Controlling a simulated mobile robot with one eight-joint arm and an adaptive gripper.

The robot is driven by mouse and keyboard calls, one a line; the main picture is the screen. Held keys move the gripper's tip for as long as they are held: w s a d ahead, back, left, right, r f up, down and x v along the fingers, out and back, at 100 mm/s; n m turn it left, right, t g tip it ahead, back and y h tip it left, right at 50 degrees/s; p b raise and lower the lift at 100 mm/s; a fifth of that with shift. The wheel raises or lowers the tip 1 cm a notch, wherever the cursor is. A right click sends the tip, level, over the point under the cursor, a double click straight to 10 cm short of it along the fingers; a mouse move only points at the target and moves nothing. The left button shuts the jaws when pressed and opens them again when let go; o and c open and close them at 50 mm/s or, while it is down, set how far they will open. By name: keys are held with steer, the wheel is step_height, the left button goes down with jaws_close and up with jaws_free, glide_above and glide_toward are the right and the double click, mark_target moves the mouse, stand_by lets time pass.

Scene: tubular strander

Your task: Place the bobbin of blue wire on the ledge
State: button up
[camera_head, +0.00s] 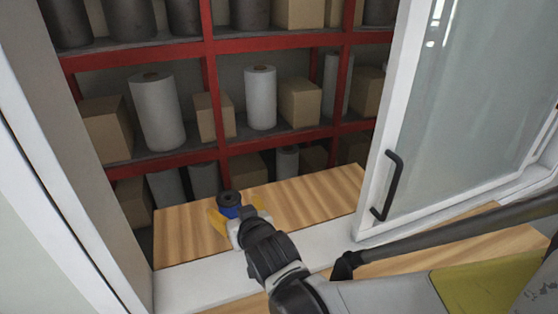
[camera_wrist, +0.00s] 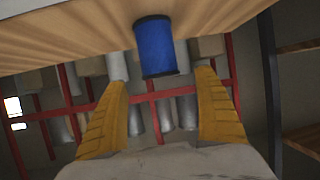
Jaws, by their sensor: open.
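The bobbin of blue wire (camera_head: 229,211), with dark end flanges, stands upright on the wooden ledge (camera_head: 305,198) in the head view. In the wrist view the bobbin (camera_wrist: 155,48) shows at top centre, one end against the pale wood of the ledge (camera_wrist: 70,35), which appears upside down there. My gripper (camera_head: 238,213) reaches over the sill with its yellow fingers spread. In the wrist view my gripper (camera_wrist: 162,80) is open and empty, its fingers to either side and mostly short of the bobbin. No finger clearly touches it.
A white-framed sliding window (camera_head: 393,120) with a black handle (camera_head: 388,186) stands right of the opening. Behind the ledge, a red shelf rack (camera_head: 190,155) holds boxes and rolls. The ledge is clear right of the bobbin.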

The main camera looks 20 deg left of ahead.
steer(key=p+v, duration=0.1)
steer(key=v, duration=0.5)
steer(key=w+d+r+m+h, duration=0.1)
steer(key=w+d+m+h, duration=0.15)
steer(key=d, duration=1.05)
steer(key=w+d+r+m+h, duration=0.2)
steer(key=d+m+h, duration=0.15)
steer(key=d, duration=0.95)
steer(key=s+d+m+g+h, duration=0.1)
steer(key=s+d, duration=0.4)
steer(key=d, duration=0.3)
steer(key=s+d+f+m+g+h, duration=0.1)
steer(key=s+d+m+h, duration=0.1)
steer(key=s+d, duration=0.4)
steer(key=d, duration=0.3)
steer(key=shift+d+f+g+h, duration=0.25)
steer(key=shift+f+g+h, duration=0.05)
steer(key=shift+f, duration=0.05)
